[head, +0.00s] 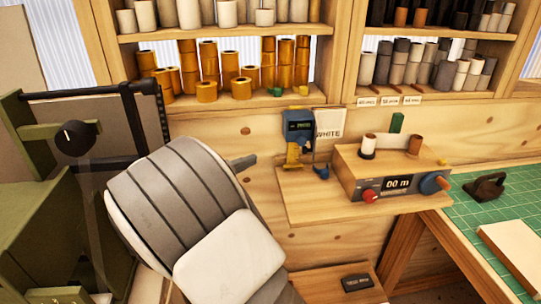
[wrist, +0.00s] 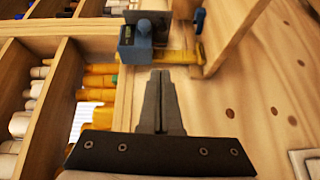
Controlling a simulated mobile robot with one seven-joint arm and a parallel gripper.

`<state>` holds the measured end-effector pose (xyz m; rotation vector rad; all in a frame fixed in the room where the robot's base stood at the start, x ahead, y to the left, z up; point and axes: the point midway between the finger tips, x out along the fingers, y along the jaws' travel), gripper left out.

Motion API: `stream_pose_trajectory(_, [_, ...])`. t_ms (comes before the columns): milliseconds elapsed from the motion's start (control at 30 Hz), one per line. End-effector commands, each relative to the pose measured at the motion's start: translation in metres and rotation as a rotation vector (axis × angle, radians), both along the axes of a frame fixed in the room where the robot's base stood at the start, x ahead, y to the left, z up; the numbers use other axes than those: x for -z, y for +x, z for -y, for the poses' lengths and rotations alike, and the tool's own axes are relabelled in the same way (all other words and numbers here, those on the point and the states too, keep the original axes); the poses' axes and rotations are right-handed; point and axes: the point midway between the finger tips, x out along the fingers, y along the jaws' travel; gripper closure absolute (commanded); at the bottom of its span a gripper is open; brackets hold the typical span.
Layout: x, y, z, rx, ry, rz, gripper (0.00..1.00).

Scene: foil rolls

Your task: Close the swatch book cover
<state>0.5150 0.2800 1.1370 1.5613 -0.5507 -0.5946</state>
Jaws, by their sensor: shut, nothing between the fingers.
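I cannot pick out a swatch book or its cover with certainty in either view. A pale flat block (head: 512,246) lies on the green mat at the right edge of the head view, partly cut off; I cannot tell if it is the book. My gripper (wrist: 161,75) is shut and empty in the wrist view, pointing toward a blue device (wrist: 140,42) with a yellow part (wrist: 186,56) on the wooden wall. In the head view my grey-and-white arm hides most of the gripper; the blue device (head: 298,126) is to the right of the arm.
Shelves (head: 225,108) with orange and grey rolls line the back. A wooden box with a display (head: 397,184) and a red knob stands on a small ledge (head: 310,207). A dark iron-like tool (head: 486,187) is on the green mat (head: 470,215). Green machinery (head: 35,150) is at the left.

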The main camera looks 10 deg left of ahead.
Motion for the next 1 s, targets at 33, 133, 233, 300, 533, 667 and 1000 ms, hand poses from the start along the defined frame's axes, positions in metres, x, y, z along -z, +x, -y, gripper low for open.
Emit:
stream_pose_trajectory(33, [-0.001,0.006,0.007,0.004,-0.001,0.000,1.00])
stream_pose_trajectory(133, [0.000,0.020,0.020,0.007,-0.001,-0.001,1.00])
stream_pose_trajectory(233, [0.001,0.036,0.034,0.007,-0.001,-0.001,1.00])
stream_pose_trajectory(300, [0.002,0.048,0.045,0.007,0.000,-0.002,1.00])
stream_pose_trajectory(533, [0.004,0.069,0.078,0.005,-0.001,-0.004,1.00])
stream_pose_trajectory(667, [0.006,0.069,0.093,0.003,0.000,-0.003,1.00])
stream_pose_trajectory(1000, [0.007,0.070,0.101,0.003,0.001,-0.002,1.00])
